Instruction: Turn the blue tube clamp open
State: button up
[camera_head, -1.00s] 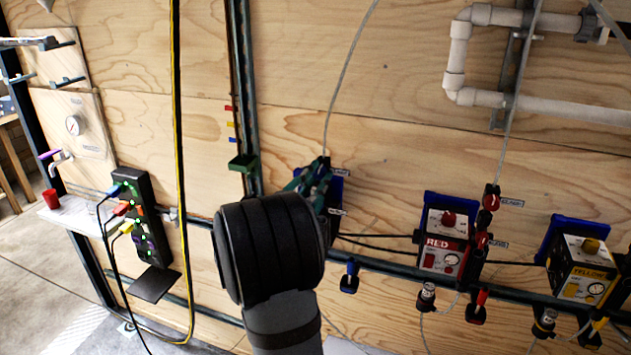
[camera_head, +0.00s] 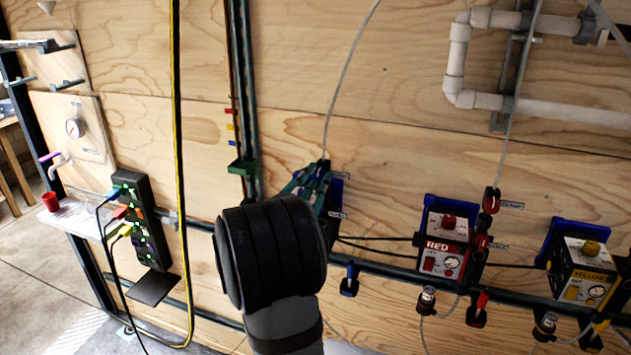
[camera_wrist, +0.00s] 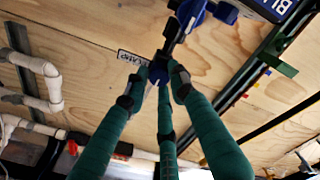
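My gripper (camera_wrist: 156,84) has three green fingers with dark tips placed around this knob. The tips stand apart with the knob between them; whether they press on it I cannot tell. In the head view my gripper (camera_head: 311,182) is at the wall, below a hanging clear tube, and its fingers and wrist hide the clamp.
A blue holder (camera_head: 336,192) is right beside my fingers. A blue-handled fitting (camera_head: 350,280) hangs below on the rail. The red box (camera_head: 441,245) and yellow box (camera_head: 582,270) stand to the right. A green bracket (camera_head: 243,166) is on the upright at left.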

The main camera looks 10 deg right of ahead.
jog(key=o, duration=0.4)
jog(key=shift+a, duration=0.1)
jog(key=v, duration=1.2)
